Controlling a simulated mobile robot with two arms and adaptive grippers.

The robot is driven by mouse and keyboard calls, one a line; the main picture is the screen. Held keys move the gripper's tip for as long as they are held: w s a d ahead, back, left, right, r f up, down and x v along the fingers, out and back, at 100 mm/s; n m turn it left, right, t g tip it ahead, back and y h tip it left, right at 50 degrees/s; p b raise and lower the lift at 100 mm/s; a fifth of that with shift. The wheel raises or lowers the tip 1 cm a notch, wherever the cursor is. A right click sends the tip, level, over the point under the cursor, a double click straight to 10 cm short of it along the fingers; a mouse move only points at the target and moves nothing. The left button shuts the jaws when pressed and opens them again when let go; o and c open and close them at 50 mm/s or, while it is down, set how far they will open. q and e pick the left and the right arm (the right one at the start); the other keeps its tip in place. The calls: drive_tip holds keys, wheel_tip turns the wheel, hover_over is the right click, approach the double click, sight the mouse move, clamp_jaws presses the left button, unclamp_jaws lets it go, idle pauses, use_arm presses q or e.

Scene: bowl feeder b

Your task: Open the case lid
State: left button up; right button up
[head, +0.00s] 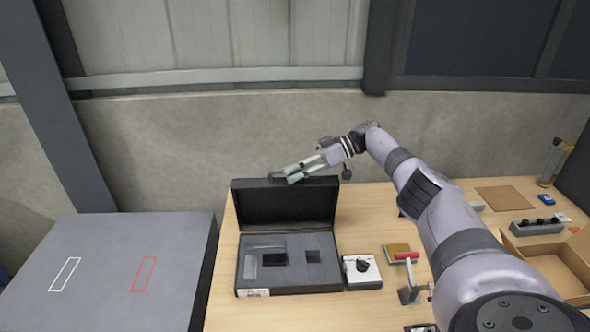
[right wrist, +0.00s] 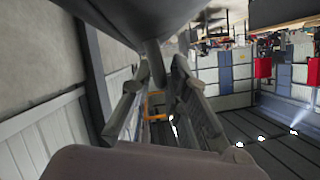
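The black case (head: 243,275) stands on the wooden table with its lid (head: 287,205) raised about upright at the back. Its grey inner tray (head: 318,275) shows, with a clear block and dark recesses. My right gripper (head: 281,179) is at the lid's top edge, reaching in from the right. Its two fingers also show in the right wrist view (right wrist: 162,75) with a gap between them, and nothing is clearly held. Whether they touch the lid cannot be told. My left gripper is out of view.
A white box with a black knob (head: 362,271) stands right beside the case. A red-handled clamp (head: 408,280) and an open cardboard box (head: 545,262) are further right. A grey surface (head: 100,260) with white and red outlines lies left, clear.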

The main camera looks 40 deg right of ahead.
drive_tip(key=shift+o, duration=1.3)
drive_tip(key=shift+w, duration=0.1)
drive_tip(key=shift+r, duration=0.15)
drive_tip(key=shift+r, duration=0.15)
wheel_tip(320, 180, up, 10)
drive_tip(key=shift+f, duration=0.15)
drive_tip(key=shift+c, duration=0.4)
